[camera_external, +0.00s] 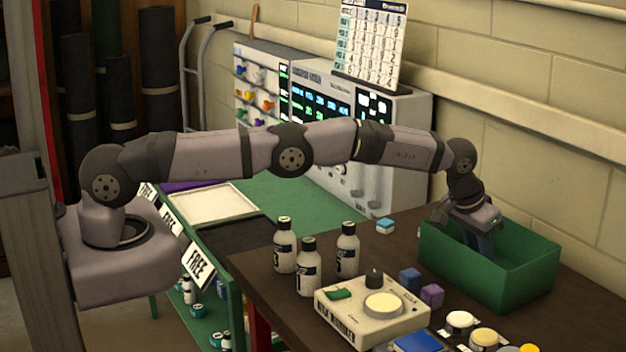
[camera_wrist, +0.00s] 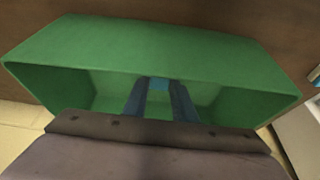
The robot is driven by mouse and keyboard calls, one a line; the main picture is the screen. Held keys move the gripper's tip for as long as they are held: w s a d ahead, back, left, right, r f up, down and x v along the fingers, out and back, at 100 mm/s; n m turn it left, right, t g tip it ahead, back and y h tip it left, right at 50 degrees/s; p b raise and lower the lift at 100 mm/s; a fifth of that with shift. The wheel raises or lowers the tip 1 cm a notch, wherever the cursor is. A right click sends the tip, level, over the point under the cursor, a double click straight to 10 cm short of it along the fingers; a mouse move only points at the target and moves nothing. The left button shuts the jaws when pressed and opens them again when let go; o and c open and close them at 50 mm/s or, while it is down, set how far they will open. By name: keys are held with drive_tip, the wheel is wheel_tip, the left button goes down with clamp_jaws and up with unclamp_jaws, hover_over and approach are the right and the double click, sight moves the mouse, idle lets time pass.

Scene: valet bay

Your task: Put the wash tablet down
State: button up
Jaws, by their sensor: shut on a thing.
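My gripper (camera_wrist: 160,110) reaches down inside the green box (camera_wrist: 160,42), with its two fingers below the rim. In the wrist view it is shut on a small blue wash tablet (camera_wrist: 159,84), which shows between the fingertips. Whether the tablet touches the box floor I cannot tell. In the external view the green box (camera_external: 483,277) stands at the right end of the dark table, and its front wall hides the fingertips and the held tablet. Another small blue and white tablet (camera_external: 385,226) lies on the table left of the box.
Three white bottles (camera_external: 308,268) stand on the dark table (camera_external: 262,290). A white device with a round pad (camera_external: 372,309) is in front, with blue and purple cubes (camera_external: 431,295) beside it. Round tins (camera_external: 484,339) lie near the front.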

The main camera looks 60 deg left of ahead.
drive_tip(key=shift+f, duration=0.25)
drive_tip(key=o, duration=1)
drive_tip(key=shift+r, duration=0.1)
drive_tip(key=shift+r, duration=0.25)
drive_tip(key=shift+b+v, duration=0.5)
drive_tip(key=shift+v, duration=0.35)
drive_tip(key=b+v, duration=0.3)
drive_tip(key=v, duration=0.7)
drive_tip(key=shift+r, duration=0.1)
